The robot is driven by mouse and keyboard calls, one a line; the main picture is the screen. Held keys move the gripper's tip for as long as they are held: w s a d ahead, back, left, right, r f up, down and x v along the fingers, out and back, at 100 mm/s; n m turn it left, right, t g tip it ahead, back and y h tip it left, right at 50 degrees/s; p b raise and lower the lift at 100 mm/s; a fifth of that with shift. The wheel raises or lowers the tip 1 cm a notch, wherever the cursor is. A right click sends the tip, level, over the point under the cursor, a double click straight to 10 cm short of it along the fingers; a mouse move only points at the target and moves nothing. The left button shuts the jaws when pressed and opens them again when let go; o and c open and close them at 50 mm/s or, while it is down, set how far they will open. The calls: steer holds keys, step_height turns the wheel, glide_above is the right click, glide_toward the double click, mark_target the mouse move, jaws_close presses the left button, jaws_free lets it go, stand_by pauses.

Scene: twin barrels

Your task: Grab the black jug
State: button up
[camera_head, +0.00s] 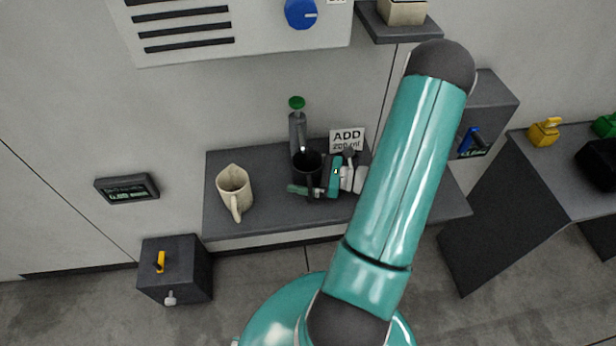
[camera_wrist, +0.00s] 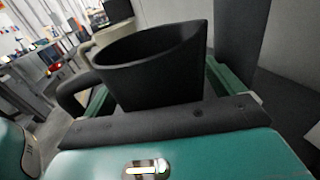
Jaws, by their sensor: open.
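The black jug (camera_head: 306,164) stands upright on a dark grey shelf (camera_head: 262,222) against the wall. My gripper (camera_head: 312,182) is at the jug, reaching in from the right. In the wrist view the jug (camera_wrist: 150,68) fills the space ahead of my palm, its rim open and its handle on the left. My open gripper (camera_wrist: 155,88) has a green finger on either side of the jug. The left finger is close to the handle; I cannot tell whether they touch. The jug hides the fingertips.
A cream jug (camera_head: 234,187) stands to the left on the same shelf. A grey bottle with a green top (camera_head: 298,128) stands close behind the black jug. A sign reading ADD (camera_head: 346,138) is behind my wrist. A grey box with a yellow handle (camera_head: 176,268) is lower left.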

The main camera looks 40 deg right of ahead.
steer(key=c, duration=1.1)
steer(key=shift+r, duration=0.1)
steer(key=shift+c, duration=0.2)
